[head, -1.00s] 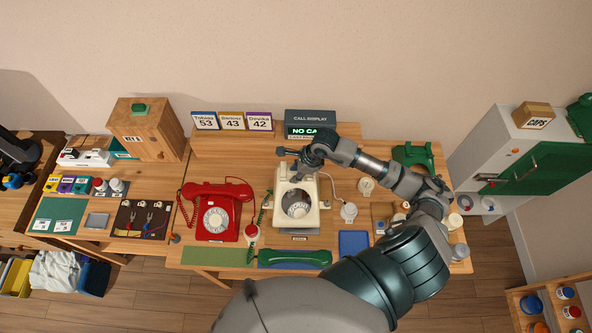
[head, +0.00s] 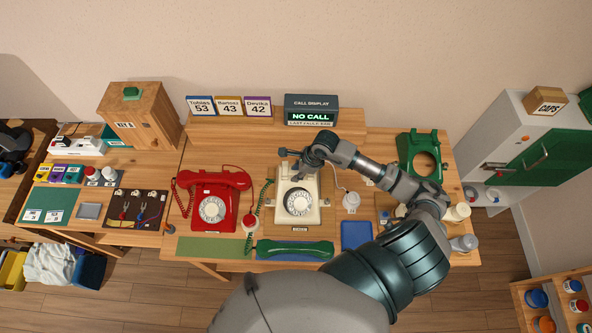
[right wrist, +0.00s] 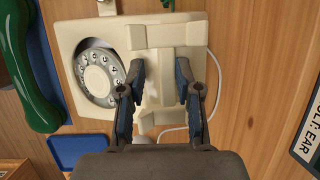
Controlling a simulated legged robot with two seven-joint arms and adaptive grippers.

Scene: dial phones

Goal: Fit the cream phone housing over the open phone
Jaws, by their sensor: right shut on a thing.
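The cream phone housing (head: 297,218) is on the table's middle, over the open phone. The open phone's dial (head: 298,202) shows through the round opening; the rest of the phone is hidden under the housing. My right gripper (head: 297,172) is above the housing's back part. In the right wrist view my gripper (right wrist: 160,78) is shut on the raised middle part of the housing (right wrist: 160,45). The dial (right wrist: 100,78) fills most of the opening, with a darker rim at one side. I cannot tell whether the housing is fully seated. My left gripper is not in view.
A red phone (head: 213,208) stands to the left. A green handset (head: 295,249) lies in front, its cord running up beside the cream housing. A green housing (head: 402,155) lies at the back right. The call display (head: 311,108) stands behind; a blue mat (head: 356,236) is front right.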

